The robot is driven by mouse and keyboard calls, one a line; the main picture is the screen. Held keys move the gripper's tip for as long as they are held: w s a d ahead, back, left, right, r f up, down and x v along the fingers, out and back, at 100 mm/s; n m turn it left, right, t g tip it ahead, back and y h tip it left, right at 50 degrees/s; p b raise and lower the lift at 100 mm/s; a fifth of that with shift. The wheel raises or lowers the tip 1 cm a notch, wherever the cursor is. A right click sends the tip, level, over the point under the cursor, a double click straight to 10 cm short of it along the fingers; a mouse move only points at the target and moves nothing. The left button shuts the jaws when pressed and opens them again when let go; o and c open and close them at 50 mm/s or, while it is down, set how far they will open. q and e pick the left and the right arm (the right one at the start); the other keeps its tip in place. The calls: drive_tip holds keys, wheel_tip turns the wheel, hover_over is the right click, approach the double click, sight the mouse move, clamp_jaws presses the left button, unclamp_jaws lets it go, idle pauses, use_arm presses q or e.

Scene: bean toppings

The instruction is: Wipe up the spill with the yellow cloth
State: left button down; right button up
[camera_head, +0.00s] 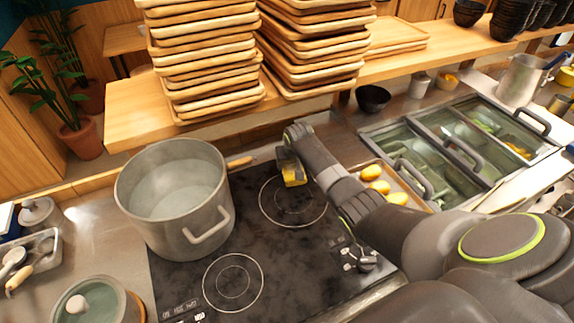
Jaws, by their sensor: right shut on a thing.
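My right gripper (291,166) reaches in from the right over the black cooktop and points down at its back burner ring. It is shut on the yellow cloth (294,177), which shows as a small yellow patch below the gripper, partly hidden by it. The cloth is at or just above the cooktop (180,275); I cannot tell if it touches. Faint dark smudges mark the cooktop's surface, but I cannot make out a clear spill. My left gripper is not in view.
A large metal pot (185,215) stands on the cooktop's left, close to my right gripper. A tray of yellow items (410,199) is right of my arm. Stacked wooden trays (205,60) stand on the shelf behind. A lidded pot (95,301) is at front left. The front burner is clear.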

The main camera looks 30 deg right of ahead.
sight(284, 167)
drive_tip(key=shift+s+d+f, duration=0.1)
drive_tip(key=shift+d, duration=0.3)
drive_tip(key=shift+a, duration=0.2)
drive_tip(key=shift+a+p, duration=0.35)
drive_tip(key=shift+a, duration=0.1)
drive_tip(key=shift+a+p, duration=0.35)
drive_tip(key=shift+a, duration=1.05)
drive_tip(key=shift+d, duration=0.15)
drive_tip(key=shift+d, duration=1.9)
drive_tip(key=shift+a, duration=0.2)
drive_tip(key=shift+a+p, duration=0.45)
drive_tip(key=shift+a, duration=1.45)
